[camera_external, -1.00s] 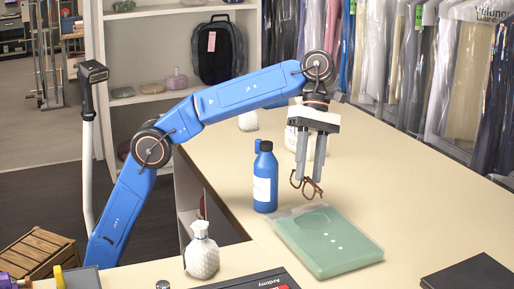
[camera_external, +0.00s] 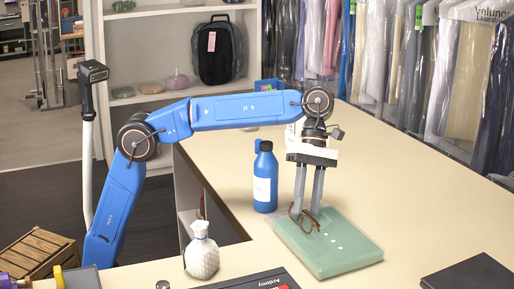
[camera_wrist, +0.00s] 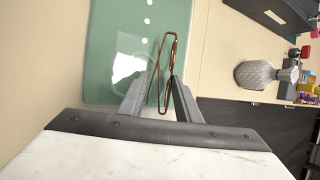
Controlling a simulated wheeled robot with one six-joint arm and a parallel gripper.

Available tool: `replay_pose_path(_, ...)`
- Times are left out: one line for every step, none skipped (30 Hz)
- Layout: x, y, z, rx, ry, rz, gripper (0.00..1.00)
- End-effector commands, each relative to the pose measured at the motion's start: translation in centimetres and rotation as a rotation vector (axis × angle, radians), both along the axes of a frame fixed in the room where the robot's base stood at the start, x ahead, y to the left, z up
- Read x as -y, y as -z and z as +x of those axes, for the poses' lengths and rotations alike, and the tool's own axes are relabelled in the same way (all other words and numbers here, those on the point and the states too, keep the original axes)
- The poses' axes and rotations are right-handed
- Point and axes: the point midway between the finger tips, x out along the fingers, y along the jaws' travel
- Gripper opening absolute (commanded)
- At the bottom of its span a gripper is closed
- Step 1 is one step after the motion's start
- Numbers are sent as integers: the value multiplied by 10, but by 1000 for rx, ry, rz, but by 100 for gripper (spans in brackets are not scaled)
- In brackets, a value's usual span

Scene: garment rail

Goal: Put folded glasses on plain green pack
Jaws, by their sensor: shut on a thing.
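The folded glasses (camera_external: 305,221) have thin brown frames. My gripper (camera_external: 306,211) is shut on them and points down over the far left part of the green pack (camera_external: 342,257). The pack is a flat pale green packet with a clear edge and several white dots, lying on the counter. In the wrist view the glasses (camera_wrist: 165,75) stand out between the fingertips of my gripper (camera_wrist: 160,92), beside the edge of the green pack (camera_wrist: 110,50). I cannot tell whether the glasses touch the pack.
A blue bottle (camera_external: 265,180) stands just left of the pack. A white patterned bottle (camera_external: 202,255) and a dark box (camera_external: 250,281) are at the front. A black flat item (camera_external: 470,274) lies at the right. The counter behind the pack is clear.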

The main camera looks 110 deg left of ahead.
Motion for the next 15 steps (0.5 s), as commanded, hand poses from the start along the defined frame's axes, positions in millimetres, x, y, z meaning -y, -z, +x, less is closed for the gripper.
replay_pose_path(0,0,0,0,0,0,9)
replay_pose_path(0,0,0,0,0,0,9)
replay_pose_path(0,0,0,0,0,0,9)
replay_pose_path(0,1,0,0,0,0,9)
replay_pose_path(0,2,0,0,0,0,9)
replay_pose_path(0,3,0,-1,-1,-1,9)
replay_pose_path(0,3,0,-1,1,0,33)
replay_pose_path(0,3,0,-1,0,-1,40)
replay_pose_path(0,3,0,-1,0,-1,49)
replay_pose_path(0,3,0,-1,0,-1,49)
replay_pose_path(0,3,0,-1,0,-1,49)
replay_pose_path(0,3,0,0,0,0,49)
replay_pose_path(0,3,0,0,0,0,49)
replay_pose_path(0,3,0,0,-1,0,49)
replay_pose_path(0,3,0,-1,-1,-1,49)
